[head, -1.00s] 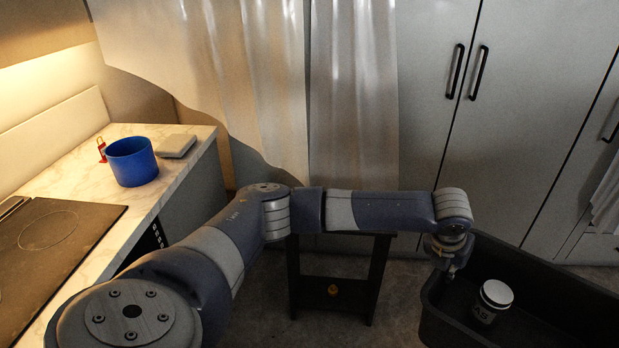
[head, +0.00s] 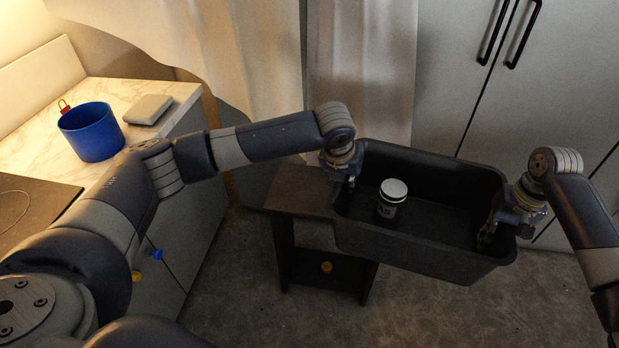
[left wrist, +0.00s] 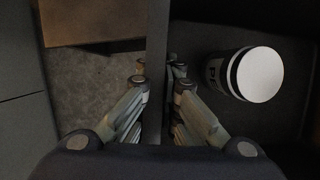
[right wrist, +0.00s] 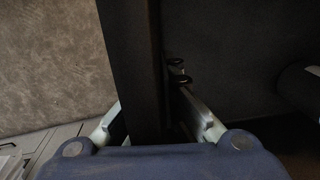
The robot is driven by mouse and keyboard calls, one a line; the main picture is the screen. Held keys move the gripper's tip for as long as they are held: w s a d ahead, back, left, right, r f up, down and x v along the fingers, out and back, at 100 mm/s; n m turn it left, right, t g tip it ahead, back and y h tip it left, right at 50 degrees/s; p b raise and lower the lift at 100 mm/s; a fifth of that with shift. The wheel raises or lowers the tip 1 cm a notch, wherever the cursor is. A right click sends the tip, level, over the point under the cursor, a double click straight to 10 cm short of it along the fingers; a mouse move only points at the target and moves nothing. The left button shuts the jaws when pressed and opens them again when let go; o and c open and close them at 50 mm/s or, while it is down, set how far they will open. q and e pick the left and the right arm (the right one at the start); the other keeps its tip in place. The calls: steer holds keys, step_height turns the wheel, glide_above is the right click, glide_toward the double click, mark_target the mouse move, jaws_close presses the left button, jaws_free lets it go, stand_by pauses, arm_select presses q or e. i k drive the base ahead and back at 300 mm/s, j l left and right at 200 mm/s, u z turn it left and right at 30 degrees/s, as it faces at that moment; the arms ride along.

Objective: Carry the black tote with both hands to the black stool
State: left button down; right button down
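The black tote (head: 425,252) hangs in the air between my two grippers, with its left end over the right part of the black stool (head: 300,197). A jar with a white lid (head: 391,201) stands inside the tote. My left gripper (head: 346,180) is shut on the tote's left wall, which runs between its fingers in the left wrist view (left wrist: 160,85). My right gripper (head: 490,232) is shut on the right wall, seen between its fingers in the right wrist view (right wrist: 150,85). The stool's top also shows at the upper left of the left wrist view (left wrist: 90,22).
A counter (head: 95,110) at the left holds a blue pot (head: 91,132) and a grey box (head: 148,109). Tall grey cabinets (head: 470,70) and a curtain (head: 255,60) stand behind. The floor (head: 430,315) in front is clear.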

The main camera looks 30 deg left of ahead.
mark_target(334, 191)
steer(key=i+l+u, duration=0.15)
steer(key=i+u, duration=0.35)
steer(key=i+l+u, duration=0.35)
steer(key=u, duration=0.15)
